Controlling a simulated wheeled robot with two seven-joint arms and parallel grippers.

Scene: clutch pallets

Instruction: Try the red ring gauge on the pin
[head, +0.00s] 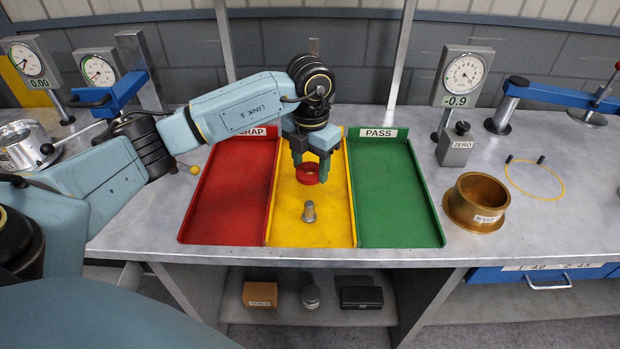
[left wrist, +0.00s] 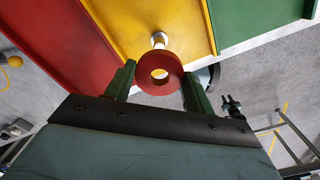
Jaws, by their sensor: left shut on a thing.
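The red ring gauge (head: 307,173) is held in my left gripper (head: 311,160), whose fingers are shut on its sides. It hangs above the yellow tray section (head: 320,225). The grey pin (head: 309,211) stands upright in the yellow section, nearer the front edge than the ring in the head view. The ring and pin appear apart. In the left wrist view the ring (left wrist: 160,74) sits between the two green fingers, its hole showing, and the pin's pale top (left wrist: 158,38) shows just beyond its rim. My right gripper is in neither view.
The red SCRAP section (head: 228,205) lies left and the green PASS section (head: 398,195) right; both look empty. A brass flanged cylinder (head: 478,198) stands right of the trays. Dial gauges (head: 462,76) stand farther back. Divider walls rise beside the yellow section.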

